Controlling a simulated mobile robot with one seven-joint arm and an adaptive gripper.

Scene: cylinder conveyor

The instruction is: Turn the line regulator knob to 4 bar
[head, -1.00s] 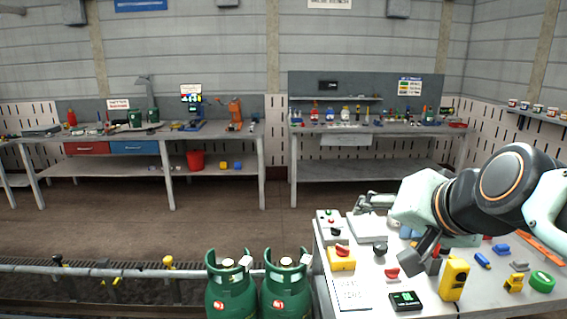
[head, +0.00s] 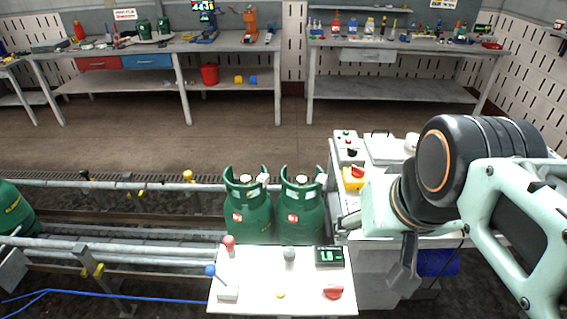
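A white control panel (head: 250,276) stands at the bottom middle of the head view. It bears a small black display (head: 328,256) with green digits, too small to read surely. Left of the display is a grey-green round knob (head: 289,254). A red knob (head: 333,292) sits at the panel's lower right. No label shows which one is the line regulator knob.
The panel also has a red-topped lever (head: 228,243), a blue-topped lever (head: 211,270) and a yellow button (head: 281,295). Two green gas cylinders (head: 248,208) (head: 301,210) stand on the conveyor behind it. A side table (head: 345,190) with devices is partly hidden behind my arm.

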